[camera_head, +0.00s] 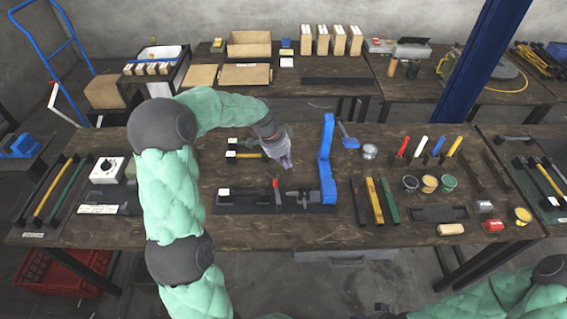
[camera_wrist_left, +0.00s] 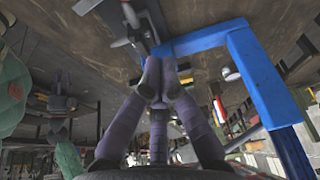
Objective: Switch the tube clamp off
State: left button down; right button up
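A dark toggle-style clamp with a red upright lever (camera_head: 276,184) stands on a black base plate (camera_head: 232,208) at the front of the middle bench; I take it to be the tube clamp. A grey metal part (camera_head: 301,197) sits just right of it on the same plate. My left gripper (camera_head: 288,164) hangs above and slightly right of the lever, pointing down, apart from it in the head view. In the left wrist view its purple fingers (camera_wrist_left: 159,84) are together with nothing seen between them, and a dark metal part (camera_wrist_left: 138,28) lies beyond the tips. My right gripper is out of view.
A tall blue bracket (camera_head: 326,165) stands close right of the gripper. Coloured bars (camera_head: 375,200), small pots (camera_head: 429,183) and a dark tray (camera_head: 438,214) occupy the bench to the right.

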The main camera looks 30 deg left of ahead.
aim_at(277, 192)
pick_arm(q)
notch_tip(277, 192, down, 7)
jog(key=shift+a+f+b, duration=0.1)
jog(key=shift+a+b, duration=0.05)
jog(key=shift+b, duration=0.9)
jog(key=shift+s+a, duration=0.45)
jog(key=shift+s, duration=0.05)
